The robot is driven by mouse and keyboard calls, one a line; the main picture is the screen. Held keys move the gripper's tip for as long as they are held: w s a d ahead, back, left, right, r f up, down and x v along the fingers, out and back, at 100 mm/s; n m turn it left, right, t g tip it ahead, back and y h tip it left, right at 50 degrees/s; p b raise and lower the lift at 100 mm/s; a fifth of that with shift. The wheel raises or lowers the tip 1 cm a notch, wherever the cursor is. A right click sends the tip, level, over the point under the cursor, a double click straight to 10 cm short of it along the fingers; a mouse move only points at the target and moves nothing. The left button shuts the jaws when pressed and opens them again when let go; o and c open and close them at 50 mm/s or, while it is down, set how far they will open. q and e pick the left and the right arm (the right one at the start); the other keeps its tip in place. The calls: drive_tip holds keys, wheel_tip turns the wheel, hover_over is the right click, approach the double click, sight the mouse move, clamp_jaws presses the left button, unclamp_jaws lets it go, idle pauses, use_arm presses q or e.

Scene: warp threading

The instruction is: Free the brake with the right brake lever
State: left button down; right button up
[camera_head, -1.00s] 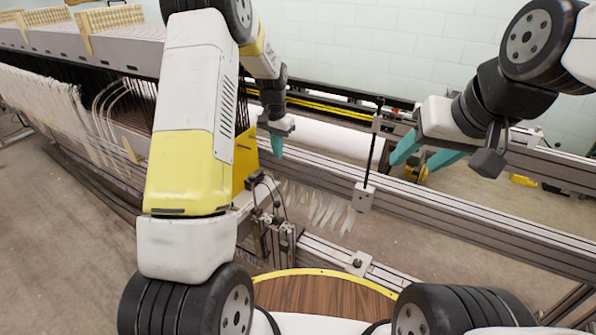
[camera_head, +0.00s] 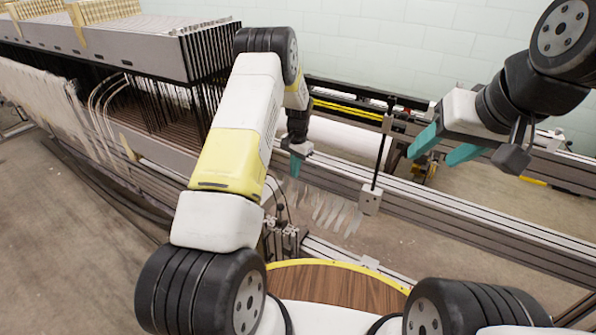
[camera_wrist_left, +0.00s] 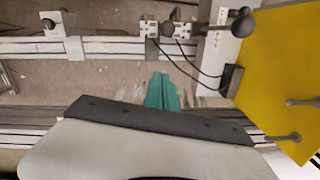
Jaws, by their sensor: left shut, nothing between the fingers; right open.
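A thin black upright rod (camera_head: 381,155) that looks like the brake lever rises from a pale block (camera_head: 370,199) on the front rail in the head view. I cannot tell for certain that it is the right brake lever. My right gripper (camera_head: 437,150) is open and empty, to the right of the rod and apart from it. My left gripper (camera_head: 296,168) is shut and empty, left of the rod, above the hanging strips. In the left wrist view its teal fingers (camera_wrist_left: 162,92) are together, pointing over the floor, and the rod cannot be made out.
Pale strips (camera_head: 328,208) hang between the rails below my left gripper. Long metal rails (camera_head: 470,220) run across the right. The frame stack (camera_head: 150,45) stands at the back left. A yellow panel (camera_wrist_left: 280,75) and cabled clamps (camera_wrist_left: 165,28) are close by in the left wrist view.

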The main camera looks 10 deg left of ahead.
sight(281, 215)
use_arm(q)
drive_tip(key=s+a+f, duration=0.1)
drive_tip(key=f, duration=0.4)
drive_tip(key=s+a+f, duration=0.1)
drive_tip(key=s+f, duration=0.1)
drive_tip(key=f, duration=0.3)
drive_tip(key=shift+s+a+f, duration=0.15)
drive_tip(key=shift+s+a, duration=0.15)
